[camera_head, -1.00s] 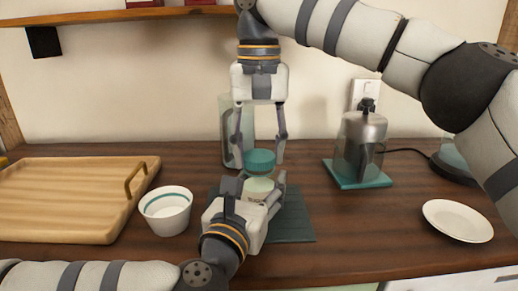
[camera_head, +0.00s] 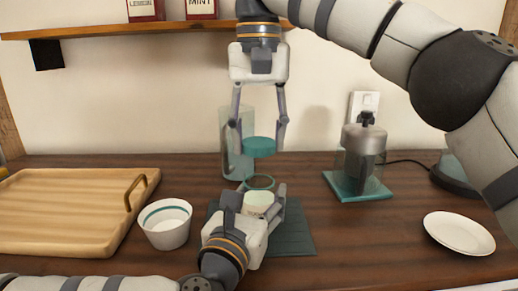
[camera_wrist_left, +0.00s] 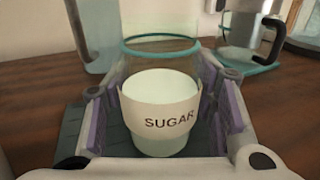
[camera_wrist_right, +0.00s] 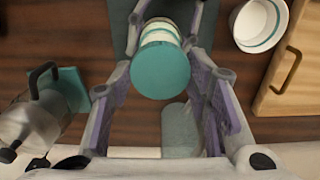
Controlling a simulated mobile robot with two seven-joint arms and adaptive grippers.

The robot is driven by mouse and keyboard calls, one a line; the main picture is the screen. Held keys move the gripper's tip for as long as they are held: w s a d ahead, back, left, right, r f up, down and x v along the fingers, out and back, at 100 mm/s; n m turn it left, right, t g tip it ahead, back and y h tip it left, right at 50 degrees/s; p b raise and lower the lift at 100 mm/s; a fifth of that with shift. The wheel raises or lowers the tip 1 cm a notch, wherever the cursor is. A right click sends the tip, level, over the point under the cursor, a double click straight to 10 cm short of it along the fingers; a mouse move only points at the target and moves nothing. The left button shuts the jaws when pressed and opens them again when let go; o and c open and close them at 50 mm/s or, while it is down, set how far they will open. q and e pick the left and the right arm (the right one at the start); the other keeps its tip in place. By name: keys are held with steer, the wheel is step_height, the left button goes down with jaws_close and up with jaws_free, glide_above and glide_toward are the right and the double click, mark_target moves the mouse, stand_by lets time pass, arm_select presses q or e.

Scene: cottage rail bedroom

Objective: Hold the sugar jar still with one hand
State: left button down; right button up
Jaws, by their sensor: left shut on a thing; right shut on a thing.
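The sugar jar (camera_head: 257,201) is a clear jar with a teal rim and pale contents, upright on a dark mat. Its SUGAR label (camera_wrist_left: 165,118) faces the left wrist camera. My left gripper (camera_head: 256,208) is shut around the jar's body, one finger on each side. The teal lid (camera_head: 260,146) is off the jar and is held above it by my right gripper (camera_head: 259,138), shut on its sides. In the right wrist view the lid (camera_wrist_right: 160,68) hides part of the jar below. The jar's top is open.
A white bowl (camera_head: 166,224) and a wooden board (camera_head: 70,210) lie to the left. A tall clear container (camera_head: 236,150) stands behind the jar. A metal-topped glass press (camera_head: 362,160) on a teal mat and a white plate (camera_head: 459,233) are to the right.

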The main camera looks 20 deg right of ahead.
arm_select(q)
steer(key=c, duration=0.6)
jaws_free()
